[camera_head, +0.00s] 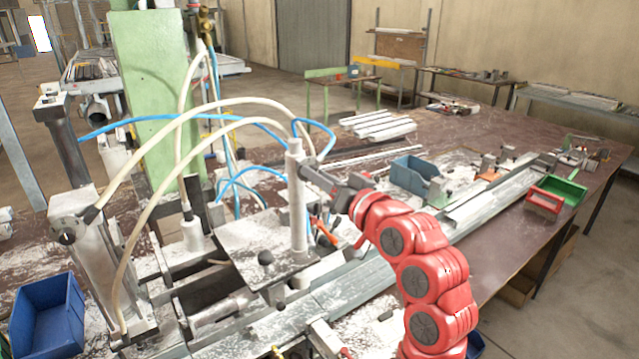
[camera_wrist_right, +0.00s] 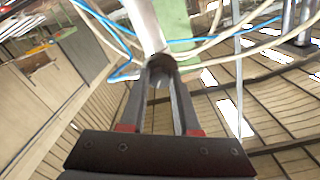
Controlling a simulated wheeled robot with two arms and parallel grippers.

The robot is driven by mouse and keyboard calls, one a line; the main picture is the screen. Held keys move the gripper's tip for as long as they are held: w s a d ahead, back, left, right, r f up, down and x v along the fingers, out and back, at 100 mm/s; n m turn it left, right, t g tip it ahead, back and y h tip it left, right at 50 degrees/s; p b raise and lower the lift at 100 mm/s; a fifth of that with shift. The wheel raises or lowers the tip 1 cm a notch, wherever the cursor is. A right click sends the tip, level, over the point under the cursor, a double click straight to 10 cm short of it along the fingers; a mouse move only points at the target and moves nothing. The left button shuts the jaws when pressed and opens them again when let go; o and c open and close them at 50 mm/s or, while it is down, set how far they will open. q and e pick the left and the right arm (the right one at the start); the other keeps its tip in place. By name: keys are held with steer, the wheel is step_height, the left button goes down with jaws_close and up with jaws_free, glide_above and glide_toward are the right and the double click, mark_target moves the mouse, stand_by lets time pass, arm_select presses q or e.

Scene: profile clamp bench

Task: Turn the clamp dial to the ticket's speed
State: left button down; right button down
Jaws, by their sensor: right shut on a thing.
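A white upright post (camera_head: 296,200) stands on the clamp plate (camera_head: 255,250) in the head view. My right gripper (camera_head: 308,172) reaches in from the right and meets the post near its top. In the right wrist view, the two dark fingers (camera_wrist_right: 161,78) are shut on a small dark round knob (camera_wrist_right: 160,63) at the end of the white post. The knob looks like the dial, but I cannot read any marks or setting on it. I cannot make out a ticket in either view. My left gripper is not in view.
White and blue hoses (camera_head: 205,110) arch close to the post. A green column (camera_head: 150,100) stands behind at left. A blue bin (camera_head: 48,318) is at lower left. A grey-blue bin (camera_head: 413,172) and a green and red tray (camera_head: 556,194) lie to the right on the brown bench.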

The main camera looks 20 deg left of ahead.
steer(key=shift+m, duration=2.2)
steer(key=c, duration=0.6)
jaws_free()
steer(key=b+v, duration=0.5)
steer(key=v, duration=1.2)
steer(key=shift+s+d+f, duration=0.1)
steer(key=shift+s+d, duration=0.05)
